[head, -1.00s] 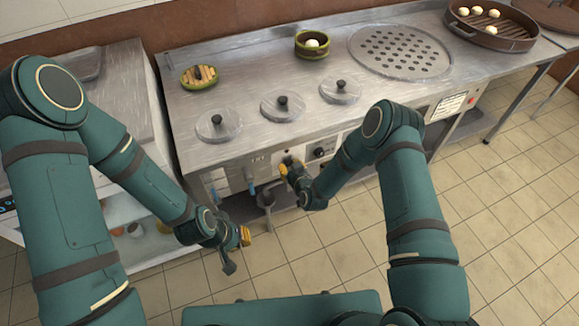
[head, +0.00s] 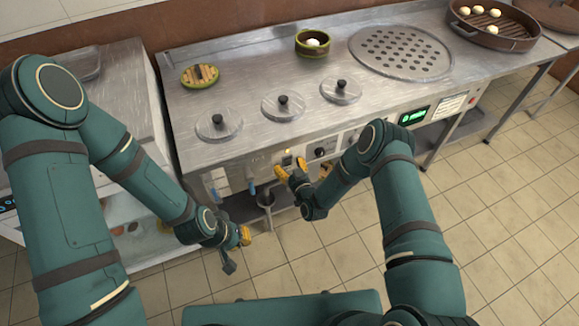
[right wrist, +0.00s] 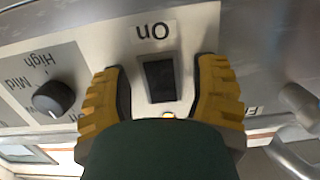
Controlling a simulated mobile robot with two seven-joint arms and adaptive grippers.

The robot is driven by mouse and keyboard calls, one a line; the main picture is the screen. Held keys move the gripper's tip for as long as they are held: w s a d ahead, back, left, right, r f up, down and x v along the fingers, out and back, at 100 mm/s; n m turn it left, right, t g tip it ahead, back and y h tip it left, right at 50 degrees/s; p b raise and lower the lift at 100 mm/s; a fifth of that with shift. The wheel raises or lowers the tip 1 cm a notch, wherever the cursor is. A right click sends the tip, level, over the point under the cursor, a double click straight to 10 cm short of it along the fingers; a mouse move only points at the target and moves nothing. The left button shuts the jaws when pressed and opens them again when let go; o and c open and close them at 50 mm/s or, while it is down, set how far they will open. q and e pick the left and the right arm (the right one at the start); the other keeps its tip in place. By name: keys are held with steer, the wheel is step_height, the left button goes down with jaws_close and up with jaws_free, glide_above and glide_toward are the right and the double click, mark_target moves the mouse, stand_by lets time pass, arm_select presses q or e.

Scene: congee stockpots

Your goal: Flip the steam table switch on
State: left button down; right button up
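The steam table (head: 240,140) has a front panel with a black rocker switch (right wrist: 160,78) under an "On" label, which reads upside down in the right wrist view. The switch also shows small in the head view (head: 287,161), with a small amber glow just above it. My right gripper (head: 292,168) is open at the panel. In the right wrist view its two yellow fingers stand on either side of the switch, with nothing held. Contact with the panel cannot be told. My left gripper (head: 244,237) hangs low in front of the table, away from the switch; its opening is unclear.
A dark knob (right wrist: 54,98) sits beside the switch. A green-lit display (head: 413,115) is further right on the panel. Blue-handled taps (head: 252,188) project left of the switch. Lidded pots (head: 283,105) and a perforated plate (head: 400,52) are on top. The floor in front is clear.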

steer(key=shift+s, duration=0.1)
steer(key=v, duration=1.2)
steer(key=shift+r, duration=0.1)
stand_by(0.3)
steer(key=s+r+m+g, duration=0.2)
steer(key=s+g, duration=0.5)
steer(key=s, duration=0.1)
steer(key=s+r+m+g+h, duration=0.1)
steer(key=s+r+m+g, duration=0.2)
steer(key=s+g, duration=0.4)
steer(key=shift+s+d, duration=0.35)
steer(key=shift+s, duration=0.3)
steer(key=shift+r, duration=0.1)
stand_by(0.7)
